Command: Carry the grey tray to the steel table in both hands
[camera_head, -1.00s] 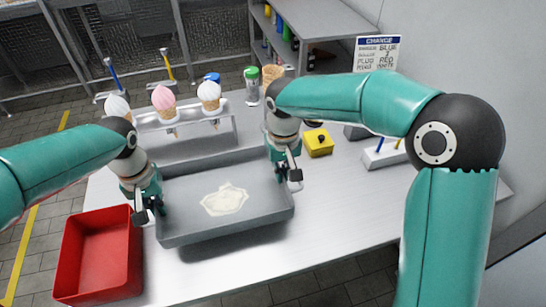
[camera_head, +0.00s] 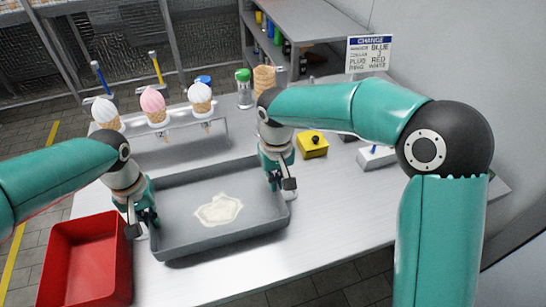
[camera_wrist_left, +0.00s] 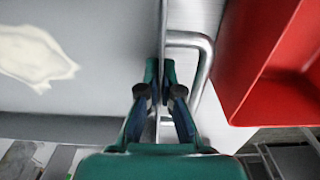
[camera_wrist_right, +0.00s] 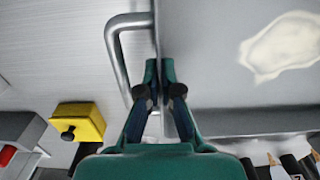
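The grey tray (camera_head: 175,205) is shallow and wide, with a cream-white patch (camera_head: 218,209) on its floor. It is over the pale metal counter (camera_head: 330,215); I cannot tell whether it touches it. My left gripper (camera_head: 143,226) is at its left wall and my right gripper (camera_head: 286,190) at its right wall. In the left wrist view the fingers (camera_wrist_left: 162,85) are closed on the wall, beside a steel handle (camera_wrist_left: 205,62). In the right wrist view the fingers (camera_wrist_right: 160,85) close on the opposite wall, beside another handle (camera_wrist_right: 122,55). The fingertips are partly hidden.
A red bin (camera_head: 88,262) stands close to the tray's left. Behind are a rack (camera_head: 180,128) of ice-cream cones and a green-lidded jar (camera_head: 243,90). A yellow box (camera_head: 312,145) and a sign (camera_head: 369,54) are to the right. The counter's right front is clear.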

